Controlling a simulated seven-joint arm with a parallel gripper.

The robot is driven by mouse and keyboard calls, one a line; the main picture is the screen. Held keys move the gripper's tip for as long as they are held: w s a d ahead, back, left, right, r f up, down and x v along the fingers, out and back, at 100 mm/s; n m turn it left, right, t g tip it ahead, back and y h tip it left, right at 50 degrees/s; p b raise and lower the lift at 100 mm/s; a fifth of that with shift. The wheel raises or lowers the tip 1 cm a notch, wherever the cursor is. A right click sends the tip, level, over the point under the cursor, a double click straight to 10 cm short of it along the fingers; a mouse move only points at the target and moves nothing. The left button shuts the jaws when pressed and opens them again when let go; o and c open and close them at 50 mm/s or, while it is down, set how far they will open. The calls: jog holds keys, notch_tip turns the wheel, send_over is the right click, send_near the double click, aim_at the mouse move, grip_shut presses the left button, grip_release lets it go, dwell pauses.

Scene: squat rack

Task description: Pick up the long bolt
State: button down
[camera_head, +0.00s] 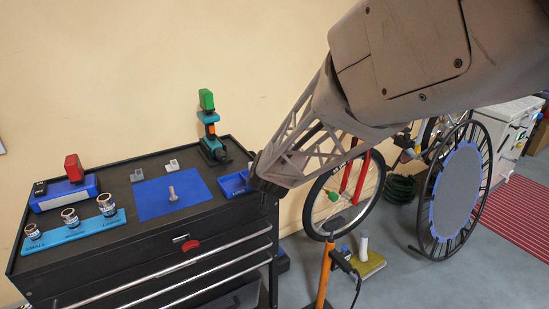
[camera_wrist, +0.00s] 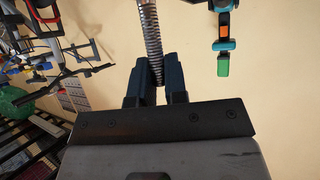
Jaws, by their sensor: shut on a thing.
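The long bolt (camera_wrist: 152,32) is a grey threaded rod in the wrist view. My gripper (camera_wrist: 158,72) is shut on it, with the dark fingers on either side of its shaft. The bolt runs up out of the top of the picture, so that end is hidden. In the head view my gripper (camera_head: 264,184) is at the right edge of the black tool chest, beside the small blue tray (camera_head: 233,186). The held bolt cannot be made out there. Another, shorter-looking bolt (camera_head: 173,194) stands on the blue mat (camera_head: 150,205).
The chest top (camera_head: 130,176) also bears a teal drill with a green battery (camera_head: 207,99), a blue socket holder (camera_head: 75,234), a red-topped blue case (camera_head: 73,168) and two small grey brackets. A bicycle wheel (camera_head: 314,208) and an orange stand (camera_head: 324,275) are to the right.

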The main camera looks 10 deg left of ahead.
jog(key=shift+s+d+r, duration=0.1)
jog(key=shift+s+d, duration=0.2)
jog(key=shift+s, duration=0.25)
jog(key=shift+s+d, duration=0.3)
jog(key=shift+s, duration=0.25)
jog(key=shift+s+a, duration=0.1)
